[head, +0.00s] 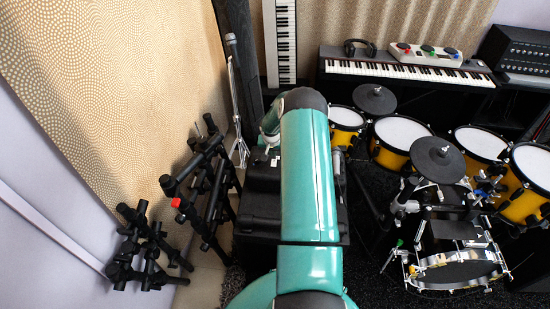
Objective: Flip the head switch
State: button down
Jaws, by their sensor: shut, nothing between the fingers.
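My teal arm (308,170) reaches forward through the middle of the head view and bends down at its far end, over a black box-shaped unit (262,205). The end of the arm shows only as a small teal and dark part left of the elbow. I cannot make out my gripper's fingers; the arm hides them or they are too small to tell. No switch can be made out. A second black unit with rows of knobs (517,50) stands at the far right; I cannot tell which unit is the head.
Black stands (205,190) crowd the left of the black box. A yellow drum kit (400,140) fills the right. A keyboard (405,72) with headphones (359,47) and a pedal unit (425,53) stands behind. A white-keyed keyboard (285,45) stands upright at the back.

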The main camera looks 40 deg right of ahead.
jog(key=s+a+v, duration=0.1)
jog(key=v, duration=0.8)
jog(key=shift+a, duration=0.3)
jog(key=shift+s, duration=0.1)
jog(key=s+a+r+n+t, duration=0.1)
jog(key=a+r+n, duration=0.1)
jog(key=a+r, duration=1.05)
jog(key=s+a+r+n, duration=0.25)
jog(key=a+r, duration=0.65)
jog(key=r, duration=0.6)
jog(key=s+a+r+n+t+y, duration=0.1)
jog(key=s+a+r, duration=0.3)
jog(key=s+a, duration=0.5)
jog(key=s+a+r+n+t+y, duration=0.1)
jog(key=s+a+r+n, duration=0.3)
jog(key=s+a, duration=0.6)
jog(key=shift+s+a+r+n+y, duration=0.35)
jog(key=shift+s+r, duration=0.1)
jog(key=shift+s, duration=0.3)
